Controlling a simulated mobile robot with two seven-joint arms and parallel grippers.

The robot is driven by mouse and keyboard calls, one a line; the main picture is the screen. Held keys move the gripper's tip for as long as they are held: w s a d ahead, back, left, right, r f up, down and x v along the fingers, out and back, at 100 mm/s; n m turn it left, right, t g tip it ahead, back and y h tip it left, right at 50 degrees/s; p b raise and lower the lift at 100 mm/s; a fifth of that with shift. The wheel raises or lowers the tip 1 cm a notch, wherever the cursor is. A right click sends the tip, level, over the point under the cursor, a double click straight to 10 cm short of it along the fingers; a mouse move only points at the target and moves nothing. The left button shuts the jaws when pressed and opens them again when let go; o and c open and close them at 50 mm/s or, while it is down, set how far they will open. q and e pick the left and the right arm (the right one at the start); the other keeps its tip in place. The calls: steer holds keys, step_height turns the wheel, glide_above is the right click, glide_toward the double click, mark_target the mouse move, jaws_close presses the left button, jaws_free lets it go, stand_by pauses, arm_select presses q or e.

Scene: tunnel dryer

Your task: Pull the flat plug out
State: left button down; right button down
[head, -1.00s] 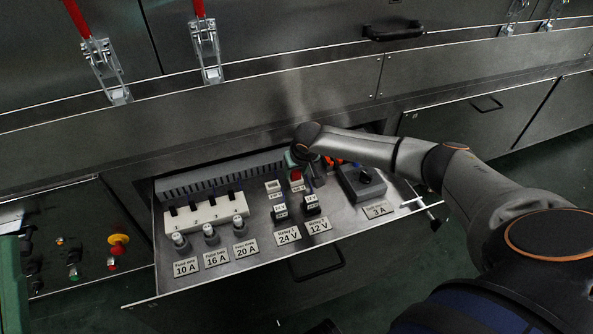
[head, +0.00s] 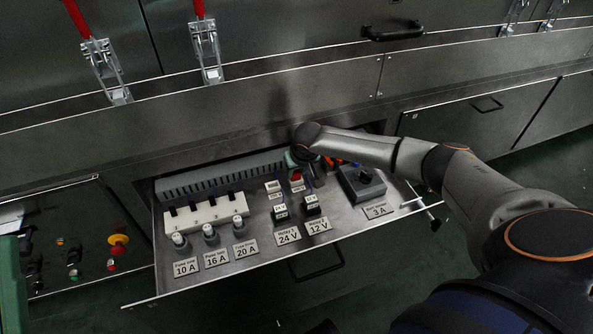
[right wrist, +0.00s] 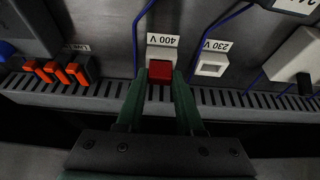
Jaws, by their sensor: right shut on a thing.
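The flat plug is a red block (right wrist: 160,72) at the white socket (right wrist: 162,52) labelled 400 V in the right wrist view. My right gripper (right wrist: 160,80) has its two green fingers shut on the red plug, one on each side. The plug is against the socket's near side in this view; I cannot tell how deep it sits. In the head view, the red plug (head: 296,176) shows just below my right gripper (head: 298,163), partly covered by the hand.
A white 230 V socket (right wrist: 211,64) stands right of the plug in the wrist view, empty. Orange-red levers (right wrist: 58,71) and a slotted duct (right wrist: 100,91) are near. The pulled-out panel (head: 345,222) carries relays (head: 312,204), fuses (head: 211,235) and a dark knob block (head: 362,183).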

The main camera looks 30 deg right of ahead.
mark_target(296, 173)
steer(key=shift+r+p, duration=0.75)
steer(key=shift+p, duration=0.4)
stand_by(1.2)
steer(key=shift+r+p, duration=0.6)
steer(key=shift+p, duration=0.3)
step_height(296, 173, up, 5)
steer(key=p, duration=0.5)
steer(key=shift+p, duration=0.4)
steer(key=shift+f, duration=0.1)
